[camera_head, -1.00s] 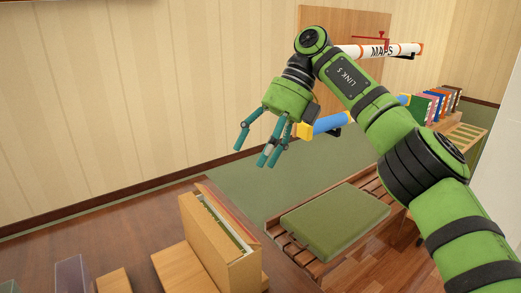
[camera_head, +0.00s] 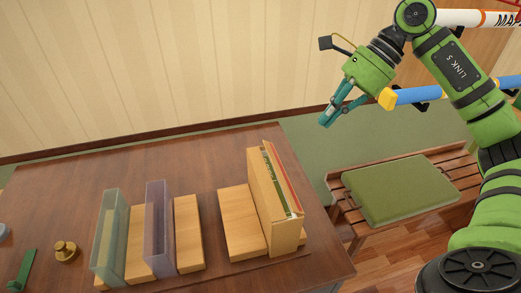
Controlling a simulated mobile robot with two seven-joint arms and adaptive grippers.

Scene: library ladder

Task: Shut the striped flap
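I cannot make out a clearly striped flap in this view. A tan upright holder (camera_head: 268,205) on the table has thin red, white and green edges along its top, perhaps files inside it. My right gripper (camera_head: 326,121) hangs in the air at the upper middle, up and to the right of the holder and apart from it. Its teal fingers point down and left and overlap in this view, so their opening is unclear. I see nothing between them. My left gripper is not in view.
The brown table (camera_head: 60,190) carries a greenish clear bin (camera_head: 110,238), a purple clear bin (camera_head: 158,228), wooden blocks (camera_head: 187,234) and a brass weight (camera_head: 65,251). A bench with a green cushion (camera_head: 400,190) stands at right. A blue tube (camera_head: 420,95) is close beside my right gripper.

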